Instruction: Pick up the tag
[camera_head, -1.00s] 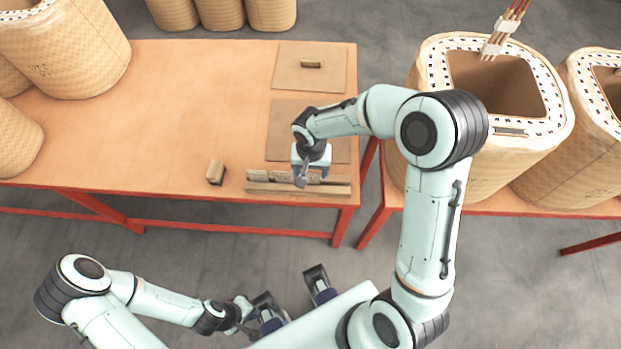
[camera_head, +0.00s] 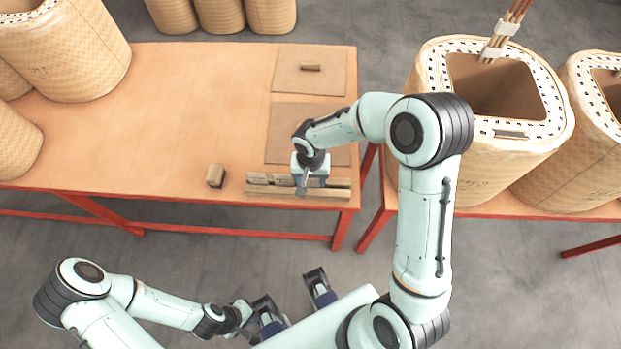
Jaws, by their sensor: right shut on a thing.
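A long wooden rack (camera_head: 270,190) lies along the table's front edge at the right, with several small tags standing in it. One tag (camera_head: 257,178) stands at its left end and another tag (camera_head: 284,179) is beside it. My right gripper (camera_head: 303,188) points down over the middle of the rack and is shut on a tag there, which its fingers mostly hide. I cannot tell whether that tag is clear of the rack. My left gripper (camera_head: 241,314) is low in front of the table, well away from the rack; its fingers are too unclear to tell open or shut.
A small wooden block (camera_head: 215,175) stands left of the rack. Two brown boards (camera_head: 285,115) lie behind it, the rear one with a small bar (camera_head: 310,67) on it. The table's middle is clear.

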